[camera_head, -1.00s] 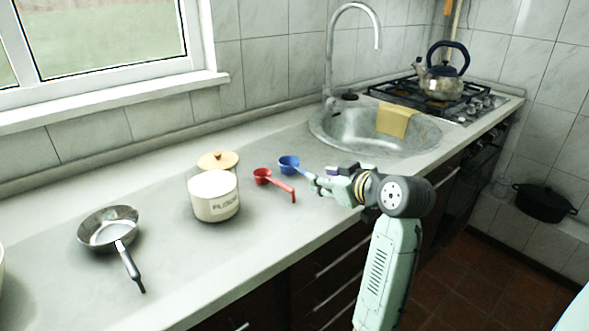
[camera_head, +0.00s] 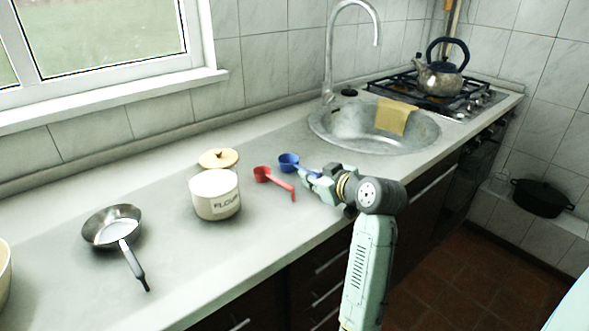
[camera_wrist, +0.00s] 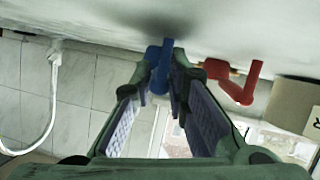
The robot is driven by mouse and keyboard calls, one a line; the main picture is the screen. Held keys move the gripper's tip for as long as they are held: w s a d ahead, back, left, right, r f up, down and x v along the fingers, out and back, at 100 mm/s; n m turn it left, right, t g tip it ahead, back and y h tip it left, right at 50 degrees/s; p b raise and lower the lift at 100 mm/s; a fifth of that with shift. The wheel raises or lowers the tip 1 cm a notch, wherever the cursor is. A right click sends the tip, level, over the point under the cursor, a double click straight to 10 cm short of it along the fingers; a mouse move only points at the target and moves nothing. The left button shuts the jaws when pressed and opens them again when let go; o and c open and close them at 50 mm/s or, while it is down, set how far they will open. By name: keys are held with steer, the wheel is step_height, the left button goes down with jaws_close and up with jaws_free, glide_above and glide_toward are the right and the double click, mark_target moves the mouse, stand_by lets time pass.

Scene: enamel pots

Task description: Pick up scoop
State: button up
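A blue scoop (camera_head: 289,161) lies on the counter, its handle pointing toward my gripper (camera_head: 308,174). A red scoop (camera_head: 263,173) lies just left of it, its handle toward the counter's front. In the wrist view, which looks inverted, the blue scoop (camera_wrist: 160,72) shows between the two fingertips (camera_wrist: 158,82), and the red scoop (camera_wrist: 240,88) is outside the right finger. The fingers are apart, one on each side of the blue handle; I cannot tell whether either touches it. The gripper partly hides the blue handle in the head view.
A flour pot (camera_head: 214,195) stands left of the red scoop, with a wooden lid (camera_head: 218,158) behind it. A frying pan (camera_head: 113,228) lies further left. The sink (camera_head: 330,128) with a yellow cloth (camera_head: 393,117) is behind right. The counter front is clear.

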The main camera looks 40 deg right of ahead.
jaws_close()
step_height(320, 180, up, 10)
steer(key=shift+r+b, duration=0.1)
steer(key=shift+b, duration=0.9)
stand_by(0.3)
